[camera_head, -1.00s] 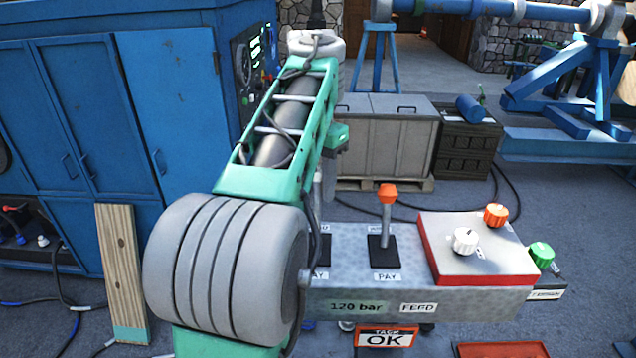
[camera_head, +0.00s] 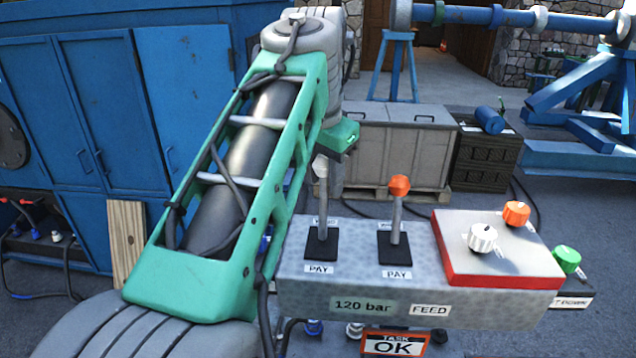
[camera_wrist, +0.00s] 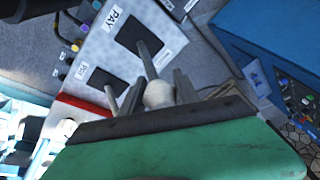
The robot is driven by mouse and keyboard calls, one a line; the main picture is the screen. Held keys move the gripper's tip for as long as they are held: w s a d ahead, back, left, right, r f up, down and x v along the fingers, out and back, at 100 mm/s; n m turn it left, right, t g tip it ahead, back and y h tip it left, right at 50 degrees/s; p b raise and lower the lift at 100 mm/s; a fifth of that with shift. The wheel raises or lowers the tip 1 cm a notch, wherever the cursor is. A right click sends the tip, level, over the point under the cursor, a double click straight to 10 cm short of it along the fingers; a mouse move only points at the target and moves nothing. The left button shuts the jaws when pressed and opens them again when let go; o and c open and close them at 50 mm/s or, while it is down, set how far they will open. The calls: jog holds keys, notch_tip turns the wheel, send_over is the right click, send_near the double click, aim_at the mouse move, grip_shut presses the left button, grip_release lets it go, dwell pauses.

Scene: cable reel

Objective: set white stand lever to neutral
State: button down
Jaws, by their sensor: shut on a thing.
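The white-knobbed lever (camera_head: 322,205) stands in the left black slot of the grey control stand (camera_head: 300,283), above a PAY label. Its shaft looks close to upright in the head view. In the wrist view its white knob (camera_wrist: 158,94) sits between the two grey fingers of my gripper (camera_wrist: 157,87), which is shut on it. In the head view the green gripper body (camera_head: 338,141) is just above and right of the knob, and the fingers cannot be made out. The labels at the slot's far end are partly hidden or too small to read.
An orange-knobbed lever (camera_head: 398,212) stands close to the right in its own slot. A red-edged box (camera_head: 500,262) with white and orange dials is farther right, with a green knob (camera_head: 567,260) beyond. Grey crates (camera_head: 390,150) stand behind; a blue cabinet (camera_head: 80,120) is left.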

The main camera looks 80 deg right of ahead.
aim_at(323, 166)
jog(key=shift+s+a+r+b, duration=0.15)
jog(key=shift+a+b, duration=0.15)
jog(key=shift+a, duration=0.5)
jog(key=c, duration=0.9)
grip_release()
jog(key=v, duration=0.7)
jog(key=shift+a+r, duration=0.2)
jog(key=shift+r, duration=0.15)
